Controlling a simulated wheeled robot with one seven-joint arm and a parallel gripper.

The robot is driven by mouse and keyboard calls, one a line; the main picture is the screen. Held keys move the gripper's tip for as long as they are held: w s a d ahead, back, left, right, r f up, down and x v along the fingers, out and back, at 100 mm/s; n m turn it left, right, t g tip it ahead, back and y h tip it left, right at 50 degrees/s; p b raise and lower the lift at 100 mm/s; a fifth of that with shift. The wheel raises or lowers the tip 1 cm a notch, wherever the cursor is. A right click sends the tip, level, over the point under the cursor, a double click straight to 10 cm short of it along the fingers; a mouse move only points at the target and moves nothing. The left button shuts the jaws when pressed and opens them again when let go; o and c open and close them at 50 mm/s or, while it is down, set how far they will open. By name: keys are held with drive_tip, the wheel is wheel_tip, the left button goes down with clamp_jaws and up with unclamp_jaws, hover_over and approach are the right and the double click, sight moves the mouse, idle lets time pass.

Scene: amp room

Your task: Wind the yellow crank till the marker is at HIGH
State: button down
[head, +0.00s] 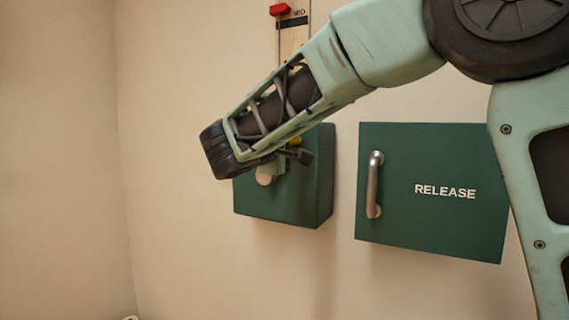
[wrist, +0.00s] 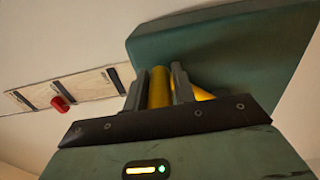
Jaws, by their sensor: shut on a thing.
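The yellow crank shows in the wrist view, with its upright handle (wrist: 158,88) between the two fingers of my gripper (wrist: 159,84), which is shut on it. Part of the crank's arm shows just right of the fingers. In the head view my gripper (head: 291,155) is in front of the green crank box (head: 300,203) and hides most of the crank; only a speck of yellow shows. The red marker (head: 279,9) is beside the MID label, slightly above its dark line, on a pale vertical strip (head: 292,46). The marker also shows in the wrist view (wrist: 62,104). The HIGH label is not readable.
A green box (head: 445,225) marked RELEASE, with a metal bar handle (head: 374,185), is on the wall right of the crank box, with a narrow gap between them. The wall to the left is bare. My arm covers the upper right of the head view.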

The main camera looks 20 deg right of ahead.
drive_tip(key=f+m+b, duration=0.1)
drive_tip(key=b, duration=0.2)
drive_tip(key=s+f+m+b, duration=0.1)
drive_tip(key=b, duration=0.2)
drive_tip(key=d+f+m+b, duration=0.1)
drive_tip(key=f+b, duration=0.1)
drive_tip(key=b, duration=0.1)
drive_tip(key=shift+s, duration=0.35)
drive_tip(key=shift+m+b, duration=0.3)
drive_tip(key=shift+m, duration=0.1)
drive_tip(key=c, duration=1.2)
unclamp_jaws()
drive_tip(key=shift+a, duration=0.1)
drive_tip(key=shift+r, duration=0.1)
drive_tip(key=p+v, duration=0.1)
drive_tip(key=v, duration=1.6)
drive_tip(key=shift+s, duration=0.2)
